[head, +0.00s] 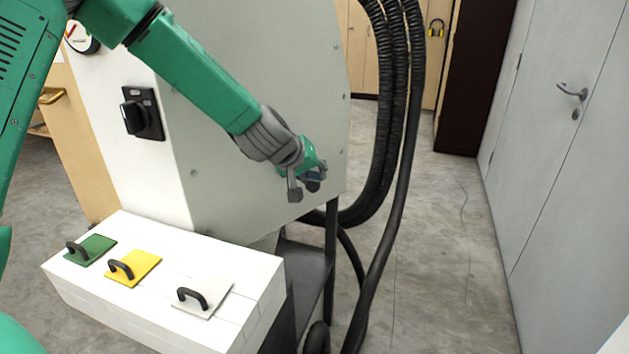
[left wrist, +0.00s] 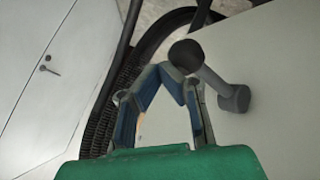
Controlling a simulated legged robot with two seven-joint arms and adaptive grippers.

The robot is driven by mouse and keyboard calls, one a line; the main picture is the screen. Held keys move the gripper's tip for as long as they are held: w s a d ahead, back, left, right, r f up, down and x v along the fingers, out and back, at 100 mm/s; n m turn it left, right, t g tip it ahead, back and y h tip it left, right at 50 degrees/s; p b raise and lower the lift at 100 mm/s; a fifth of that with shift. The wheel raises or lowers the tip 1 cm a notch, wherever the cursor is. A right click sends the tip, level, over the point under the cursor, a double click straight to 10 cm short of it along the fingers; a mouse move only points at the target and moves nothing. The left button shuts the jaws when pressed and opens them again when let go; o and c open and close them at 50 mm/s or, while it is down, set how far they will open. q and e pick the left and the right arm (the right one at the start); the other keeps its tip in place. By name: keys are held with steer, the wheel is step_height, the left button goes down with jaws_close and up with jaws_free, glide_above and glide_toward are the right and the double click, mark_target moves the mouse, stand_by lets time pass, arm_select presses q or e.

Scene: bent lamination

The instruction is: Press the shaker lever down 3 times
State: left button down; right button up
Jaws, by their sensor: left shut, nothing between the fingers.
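The shaker lever (left wrist: 215,82) is a grey bar with a dark round knob (left wrist: 186,55) at its end. It comes out of a round grey boss on the machine's side panel. In the head view the lever (head: 293,187) shows as a small grey piece beside the fingers, partly mixed with them. My left gripper (head: 314,178) is shut and empty, close to the knob at the panel's right part. In the left wrist view its fingertips (left wrist: 175,76) come together just below the knob; whether they touch it I cannot tell. My right gripper is out of view.
The light grey machine panel (head: 240,200) stands behind my left arm, with a black rotary switch (head: 142,113) at left. Thick black hoses (head: 388,110) hang to the right. A white box (head: 150,305) with green, yellow and white handled lids is below. Floor at right is clear.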

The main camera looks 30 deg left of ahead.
arm_select(q)
steer(key=shift+f, duration=0.15)
steer(key=shift+a+f, duration=0.15)
steer(key=shift+a, duration=0.1)
steer(key=shift+a+f, duration=0.15)
steer(key=shift+f, duration=0.05)
steer(key=shift+f+b, duration=0.25)
steer(key=shift+b, duration=0.15)
steer(key=shift+f+b, duration=0.45)
steer(key=shift+f, duration=0.25)
stand_by(0.6)
steer(key=shift+r, duration=0.15)
stand_by(0.4)
steer(key=shift+a+r+p, duration=0.2)
steer(key=shift+r+p, duration=0.9)
steer(key=shift+p, duration=0.05)
steer(key=shift+a+r+p, duration=0.2)
steer(key=shift+r+p, duration=0.9)
steer(key=shift+p, duration=0.05)
